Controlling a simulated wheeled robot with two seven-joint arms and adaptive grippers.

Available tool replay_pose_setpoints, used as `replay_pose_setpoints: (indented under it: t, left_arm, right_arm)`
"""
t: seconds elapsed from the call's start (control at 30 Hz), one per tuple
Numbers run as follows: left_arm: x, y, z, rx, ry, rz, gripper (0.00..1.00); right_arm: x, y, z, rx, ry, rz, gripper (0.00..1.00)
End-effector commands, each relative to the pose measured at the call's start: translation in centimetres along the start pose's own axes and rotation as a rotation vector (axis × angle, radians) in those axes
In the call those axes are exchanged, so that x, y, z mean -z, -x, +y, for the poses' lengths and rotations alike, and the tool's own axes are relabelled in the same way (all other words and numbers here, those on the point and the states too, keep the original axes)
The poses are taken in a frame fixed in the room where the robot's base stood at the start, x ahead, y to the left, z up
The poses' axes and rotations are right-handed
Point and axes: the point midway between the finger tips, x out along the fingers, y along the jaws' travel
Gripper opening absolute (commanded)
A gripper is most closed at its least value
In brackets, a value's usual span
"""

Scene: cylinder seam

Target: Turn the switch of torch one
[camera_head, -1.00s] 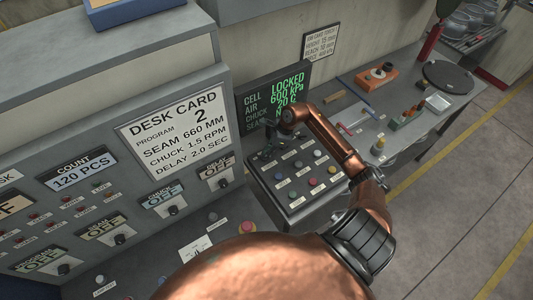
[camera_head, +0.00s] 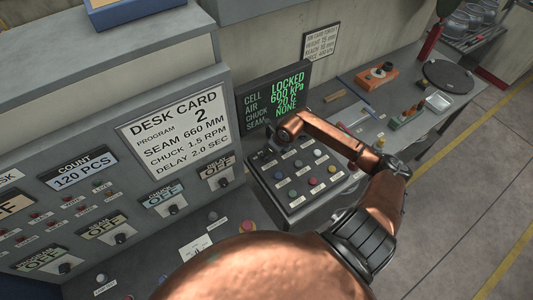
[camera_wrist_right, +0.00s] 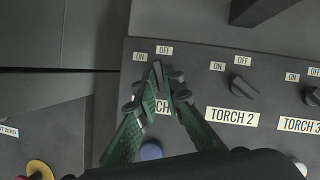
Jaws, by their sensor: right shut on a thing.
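The torch one switch (camera_wrist_right: 174,73) is a dark knob at the upper left of a grey button panel, with ON and OFF labels above it. Its TORCH label is mostly hidden behind my fingers. My right gripper (camera_wrist_right: 163,82) has its green fingers closed together on this knob from above. In the head view the right gripper (camera_head: 262,158) is small and dark at the panel's upper left corner, partly hidden under my copper wrist. The torch 2 switch (camera_wrist_right: 242,87) stands apart to the right, tilted. My left gripper is not in view.
The torch 3 switch (camera_wrist_right: 312,96) is farther right. A blue button (camera_wrist_right: 150,151) lies below the fingers. A display (camera_head: 272,98) reading LOCKED stands behind the button panel (camera_head: 305,205). The desk card panel (camera_head: 110,165) rises at the left. A red-and-yellow button (camera_wrist_right: 38,170) is at lower left.

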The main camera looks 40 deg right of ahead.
Motion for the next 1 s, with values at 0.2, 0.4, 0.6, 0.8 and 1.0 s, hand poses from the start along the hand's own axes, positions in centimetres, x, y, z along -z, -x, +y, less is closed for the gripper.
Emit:
replay_pose_setpoints:
  t: [0.2,0.4,0.6,0.8,1.0]
  left_arm:
    - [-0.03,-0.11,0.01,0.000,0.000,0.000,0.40]
    - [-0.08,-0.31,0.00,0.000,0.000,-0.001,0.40]
    - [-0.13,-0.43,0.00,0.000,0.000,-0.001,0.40]
    - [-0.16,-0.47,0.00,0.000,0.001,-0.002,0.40]
    - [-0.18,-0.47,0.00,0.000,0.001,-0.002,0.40]
  right_arm:
    - [0.03,-0.05,0.21,0.067,-0.157,0.002,0.00]
    - [-0.05,-0.06,0.28,0.111,-0.265,0.001,0.00]
    - [-0.02,-0.08,0.34,0.137,-0.329,0.002,0.00]
    - [-0.02,-0.06,0.36,0.147,-0.355,0.002,0.00]
    - [-0.02,-0.06,0.34,0.148,-0.359,0.003,0.00]
